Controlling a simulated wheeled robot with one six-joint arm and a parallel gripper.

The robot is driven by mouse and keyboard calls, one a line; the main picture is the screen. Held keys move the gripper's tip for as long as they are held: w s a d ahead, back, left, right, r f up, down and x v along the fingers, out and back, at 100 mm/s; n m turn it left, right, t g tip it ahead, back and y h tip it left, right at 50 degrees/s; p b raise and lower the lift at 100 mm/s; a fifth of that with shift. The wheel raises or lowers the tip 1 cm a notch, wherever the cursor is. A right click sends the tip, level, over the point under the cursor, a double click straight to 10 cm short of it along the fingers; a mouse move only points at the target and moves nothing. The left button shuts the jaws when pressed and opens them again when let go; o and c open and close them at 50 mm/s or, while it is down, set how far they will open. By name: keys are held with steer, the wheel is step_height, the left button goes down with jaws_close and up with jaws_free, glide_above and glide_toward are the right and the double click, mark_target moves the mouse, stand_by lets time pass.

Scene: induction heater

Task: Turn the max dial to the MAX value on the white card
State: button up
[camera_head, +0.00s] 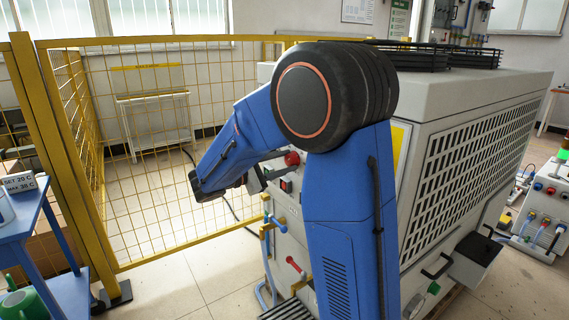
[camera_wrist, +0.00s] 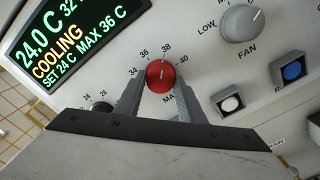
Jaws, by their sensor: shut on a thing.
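The red max dial (camera_wrist: 160,76) sits on the panel in the wrist view, with numbers 34, 36, 38 and 40 around it. Its pale mark points roughly up, toward the 36 to 38 part; the exact value is hard to tell. My gripper (camera_wrist: 157,88) is shut on the dial, one finger on each side. The display (camera_wrist: 75,40) reads 24.0 C, COOLING, SET 24 C, MAX 36 C. In the head view the white card (camera_head: 20,184) stands on the blue table at left; its MAX line looks like 38 C but is small.
A smaller dark dial (camera_wrist: 101,107) is partly hidden by my gripper. The grey FAN knob (camera_wrist: 241,22), a white button (camera_wrist: 229,103) and a blue button (camera_wrist: 292,71) lie to the right. A yellow mesh fence (camera_head: 150,130) stands behind my arm. The blue table (camera_head: 28,215) is at left.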

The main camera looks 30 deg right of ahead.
stand_by(0.3)
steer(key=o, duration=1)
steer(key=shift+o, duration=0.2)
steer(key=a, duration=1.7)
steer(key=shift+s+a, duration=0.25)
steer(key=shift+s, duration=0.05)
